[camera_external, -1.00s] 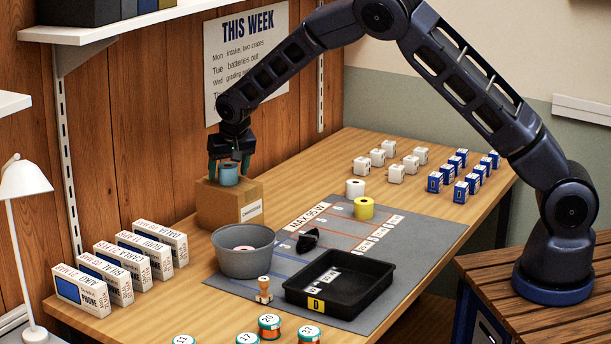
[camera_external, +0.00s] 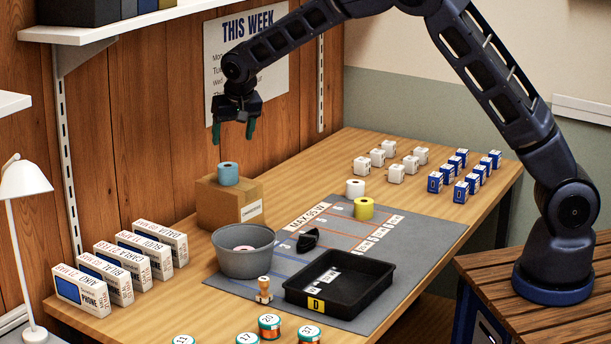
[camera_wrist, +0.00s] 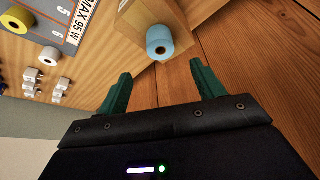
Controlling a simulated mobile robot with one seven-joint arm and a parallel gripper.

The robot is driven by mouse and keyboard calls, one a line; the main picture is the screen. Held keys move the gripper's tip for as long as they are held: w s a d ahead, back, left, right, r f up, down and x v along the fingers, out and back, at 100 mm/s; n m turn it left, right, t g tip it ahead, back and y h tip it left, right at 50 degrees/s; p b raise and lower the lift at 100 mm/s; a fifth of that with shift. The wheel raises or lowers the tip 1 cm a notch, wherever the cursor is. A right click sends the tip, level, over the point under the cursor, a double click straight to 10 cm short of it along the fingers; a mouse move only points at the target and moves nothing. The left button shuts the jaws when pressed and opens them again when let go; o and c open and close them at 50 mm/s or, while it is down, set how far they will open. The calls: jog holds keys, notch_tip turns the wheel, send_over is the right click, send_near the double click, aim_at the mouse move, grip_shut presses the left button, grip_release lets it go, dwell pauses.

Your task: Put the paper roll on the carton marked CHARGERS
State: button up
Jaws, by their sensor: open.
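The blue paper roll (camera_external: 228,174) stands upright on top of the brown carton (camera_external: 222,205) at the back of the table. The carton has a white label on its front, too small to read surely. My gripper (camera_external: 233,138) is open and empty, above the roll and apart from it. In the wrist view the blue roll (camera_wrist: 160,43) sits on the carton (camera_wrist: 175,15), beyond the green fingertips of my gripper (camera_wrist: 160,82), with nothing between them.
A grey bowl (camera_external: 243,262) stands in front of the carton. A black tray (camera_external: 365,297) lies on the grey mat (camera_external: 425,235). White (camera_external: 355,187) and yellow (camera_external: 363,208) rolls stand at the mat's back. Phone boxes (camera_external: 80,292) line the left. The wooden wall is close behind.

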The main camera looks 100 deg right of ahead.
jog(key=s+a+r+n+t+y, duration=0.15)
jog(key=s+a+r, duration=0.35)
jog(key=a, duration=0.6)
jog(key=s+a+r+n+y, duration=0.1)
jog(key=s+a+r+n, duration=0.15)
jog(key=a+r, duration=0.6)
jog(key=s+a+r+n+t+y, duration=0.1)
jog(key=s+a+r+n, duration=0.25)
jog(key=a, duration=0.95)
jog(key=s+a+n+t, duration=0.1)
jog(key=s+a+n, duration=0.7)
jog(key=s+a, duration=1.4)
jog(key=s+y, duration=0.1)
jog(key=s, duration=0.3)
jog(key=shift+a+f, duration=0.15)
